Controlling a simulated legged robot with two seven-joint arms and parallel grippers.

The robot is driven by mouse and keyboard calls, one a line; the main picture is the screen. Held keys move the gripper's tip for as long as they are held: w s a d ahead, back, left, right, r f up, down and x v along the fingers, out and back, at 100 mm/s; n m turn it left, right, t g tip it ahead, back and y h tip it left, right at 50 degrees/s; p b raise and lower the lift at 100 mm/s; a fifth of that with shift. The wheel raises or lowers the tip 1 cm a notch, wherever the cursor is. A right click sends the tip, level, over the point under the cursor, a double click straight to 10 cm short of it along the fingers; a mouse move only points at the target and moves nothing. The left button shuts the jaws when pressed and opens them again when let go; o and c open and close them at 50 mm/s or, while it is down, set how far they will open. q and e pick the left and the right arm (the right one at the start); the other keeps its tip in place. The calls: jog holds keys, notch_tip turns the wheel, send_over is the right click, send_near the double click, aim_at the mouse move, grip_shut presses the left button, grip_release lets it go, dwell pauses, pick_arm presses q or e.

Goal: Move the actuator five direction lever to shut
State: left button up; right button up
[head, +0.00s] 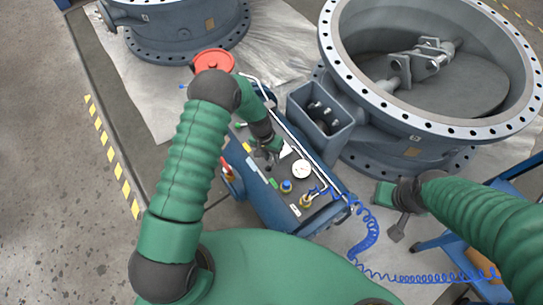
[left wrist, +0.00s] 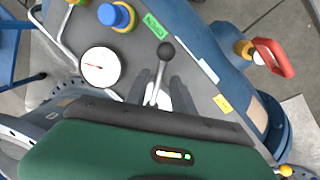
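The direction lever (left wrist: 164,64), a thin metal stem with a black ball knob, stands on the grey panel of the blue actuator box (head: 252,190). In the left wrist view the panel (left wrist: 205,90) shows close up. My left gripper (head: 268,158) is low over the panel. In the left wrist view its two dark fingers (left wrist: 158,92) are spread on either side of the lever's stem, with the knob beyond the tips. I cannot tell whether they touch it. In the head view my gripper hides the lever. My right gripper (head: 402,222) hangs right of the box, away from the panel.
A white gauge (head: 302,169), a blue knob (head: 286,186) and a brass fitting with a coiled blue hose (head: 372,235) are near the lever. A red handle (head: 226,163) sticks out at the box's left side. A large butterfly valve (head: 330,60) stands behind right.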

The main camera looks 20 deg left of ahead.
pick_arm(q)
jog(key=shift+d, duration=0.25)
grip_shut()
jog(key=shift+a, duration=0.15)
dwell(0.8)
